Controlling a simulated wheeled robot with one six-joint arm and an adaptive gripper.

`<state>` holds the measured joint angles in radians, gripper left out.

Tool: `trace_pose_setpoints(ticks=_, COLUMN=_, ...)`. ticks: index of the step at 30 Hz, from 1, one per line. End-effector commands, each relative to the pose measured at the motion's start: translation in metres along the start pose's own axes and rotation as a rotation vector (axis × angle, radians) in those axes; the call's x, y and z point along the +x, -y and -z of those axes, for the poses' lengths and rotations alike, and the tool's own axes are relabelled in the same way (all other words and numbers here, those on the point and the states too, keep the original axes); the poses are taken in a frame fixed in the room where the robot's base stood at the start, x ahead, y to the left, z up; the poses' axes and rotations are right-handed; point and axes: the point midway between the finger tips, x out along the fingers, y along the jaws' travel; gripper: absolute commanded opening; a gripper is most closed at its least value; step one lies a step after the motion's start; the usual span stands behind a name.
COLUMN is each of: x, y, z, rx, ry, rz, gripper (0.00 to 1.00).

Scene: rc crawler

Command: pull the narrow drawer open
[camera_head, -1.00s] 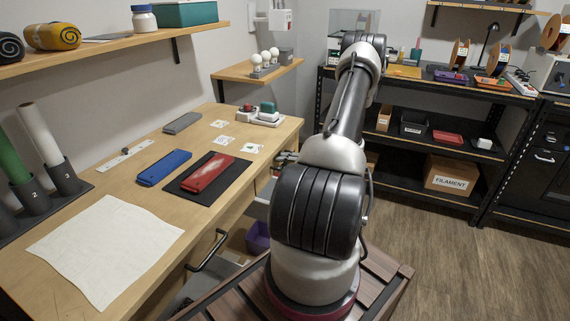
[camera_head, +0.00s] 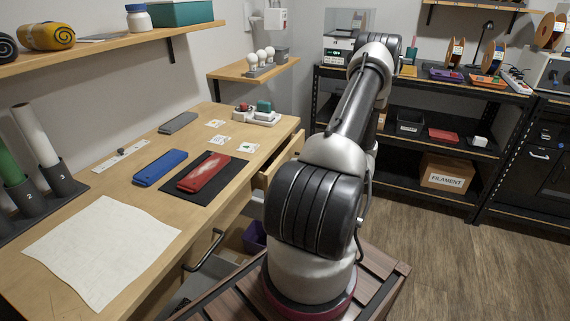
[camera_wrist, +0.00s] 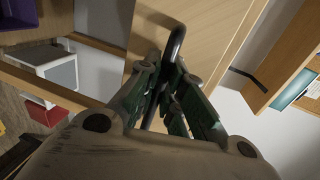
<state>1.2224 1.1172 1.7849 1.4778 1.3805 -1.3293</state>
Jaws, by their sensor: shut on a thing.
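The wooden drawer front (camera_wrist: 205,30) fills the upper middle of the wrist view, with a black bar handle (camera_wrist: 176,42) on it. My gripper (camera_wrist: 168,78) has its green-dark fingers closed around this handle. In the head view, the drawer (camera_head: 278,152) stands out from the far end of the desk's right side, its pale wood edge showing. My arm hides most of the drawer front, the handle and my gripper in that view.
The wooden desk (camera_head: 110,190) carries a blue case (camera_head: 160,167), a red case (camera_head: 204,172) on a black mat and a white cloth (camera_head: 100,250). Another black handle (camera_head: 207,250) juts from the desk nearer me. A purple bin (camera_head: 255,237) sits below. Floor is clear at right.

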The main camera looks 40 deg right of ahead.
Motion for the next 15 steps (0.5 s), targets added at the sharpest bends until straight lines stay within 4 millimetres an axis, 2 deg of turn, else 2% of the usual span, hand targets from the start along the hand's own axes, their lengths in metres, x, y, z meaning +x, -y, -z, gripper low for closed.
trace_pose_setpoints(ticks=1, x=-0.014, y=-0.004, z=0.001, rx=0.002, ry=-0.006, rz=-0.001, gripper=0.00)
trace_pose_setpoints(ticks=15, x=-0.143, y=-0.031, z=0.000, rx=0.002, ry=-0.005, rz=-0.001, gripper=0.00)
